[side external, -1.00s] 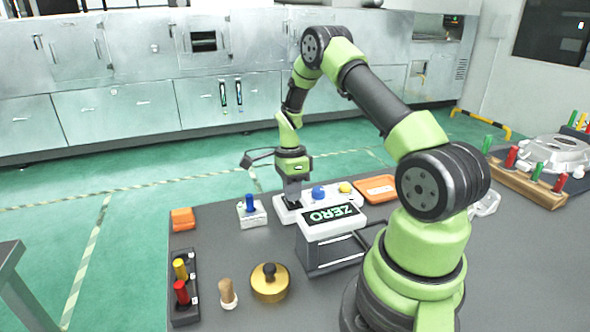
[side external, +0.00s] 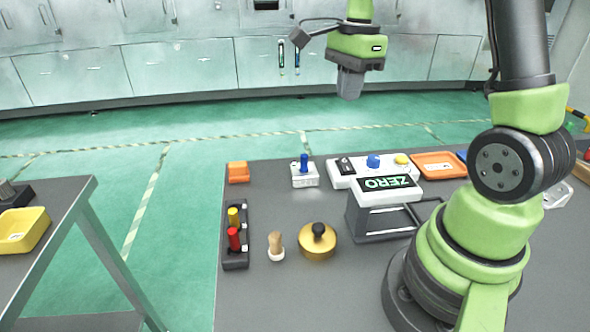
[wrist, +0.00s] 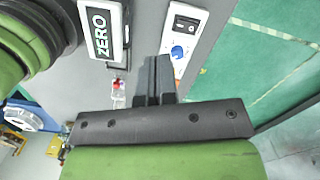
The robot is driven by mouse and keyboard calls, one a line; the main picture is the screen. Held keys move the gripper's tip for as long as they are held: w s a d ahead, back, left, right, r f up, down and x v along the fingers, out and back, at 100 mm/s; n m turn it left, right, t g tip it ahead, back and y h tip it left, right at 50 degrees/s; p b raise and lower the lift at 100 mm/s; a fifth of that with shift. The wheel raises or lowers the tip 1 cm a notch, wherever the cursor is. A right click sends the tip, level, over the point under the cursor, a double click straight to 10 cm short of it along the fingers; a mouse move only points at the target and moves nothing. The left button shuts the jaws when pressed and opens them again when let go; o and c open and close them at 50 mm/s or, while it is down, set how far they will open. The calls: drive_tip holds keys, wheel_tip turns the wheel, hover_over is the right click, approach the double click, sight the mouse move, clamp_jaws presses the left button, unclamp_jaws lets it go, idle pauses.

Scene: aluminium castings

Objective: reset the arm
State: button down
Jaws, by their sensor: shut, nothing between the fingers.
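My gripper (side external: 349,92) is shut and empty, raised in the air above and behind the far edge of the table. In the wrist view its closed dark fingers (wrist: 155,72) point at the bench. Below it on the table is a white control box (side external: 357,179) with a black rocker switch (side external: 344,165), a blue knob (side external: 373,161) and a yellow button (side external: 401,158). The switch also shows in the wrist view (wrist: 186,25). A display (side external: 388,184) in front of the box reads ZERO in green. Nothing touches the gripper.

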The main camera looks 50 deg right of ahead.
drive_tip(key=s+a+r+n+t, duration=0.3)
drive_tip(key=s+a+n, duration=0.3)
drive_tip(key=a+n, duration=0.2)
drive_tip(key=s+a+r+n+t+y, duration=0.1)
drive_tip(key=s+a+r+n+t, duration=0.3)
drive_tip(key=a+n, duration=0.4)
drive_tip(key=s+r+n, duration=0.1)
drive_tip(key=n, duration=0.1)
drive_tip(key=shift+s+r+n, duration=0.2)
drive_tip(key=shift+s+n, duration=0.1)
drive_tip(key=shift+s, duration=0.05)
